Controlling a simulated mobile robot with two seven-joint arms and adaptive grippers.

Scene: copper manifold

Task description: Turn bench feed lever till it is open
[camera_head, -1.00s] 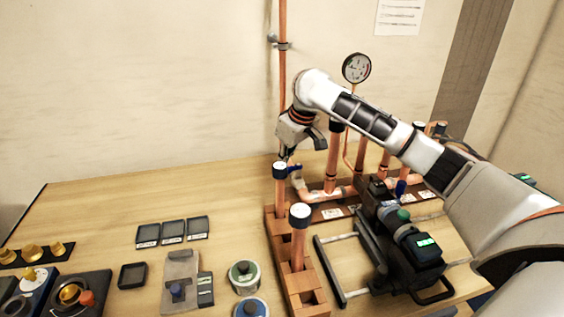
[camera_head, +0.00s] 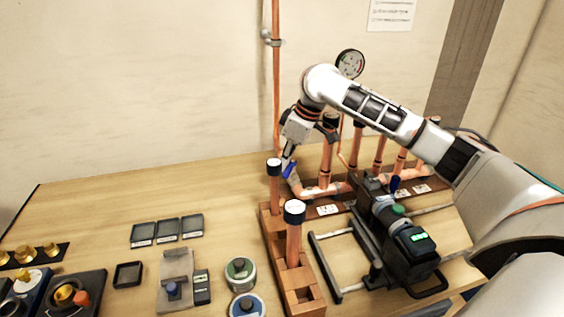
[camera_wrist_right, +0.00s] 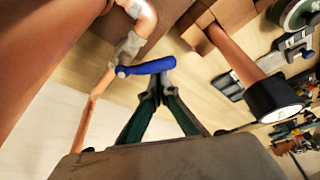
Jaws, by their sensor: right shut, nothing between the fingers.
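A blue lever handle (camera_head: 290,169) sits on the copper pipework at the near left end of the manifold, just behind a dark-capped upright pipe (camera_head: 274,182). In the right wrist view the blue handle (camera_wrist_right: 152,67) lies crosswise from its valve body (camera_wrist_right: 130,47). My right gripper (camera_head: 287,152) is directly over the handle in the head view. In the right wrist view its fingertips (camera_wrist_right: 160,80) are together, empty, beside the free end of the handle. Whether they touch it is hard to tell. My left gripper is not in view.
A second blue lever (camera_head: 394,184) stands further right along the manifold. A capped copper pipe (camera_head: 294,235) rises in front. A black machine (camera_head: 405,245) stands on the right, with a gauge (camera_head: 350,64) behind. Trays (camera_head: 168,231) and tins lie left; the back left bench is clear.

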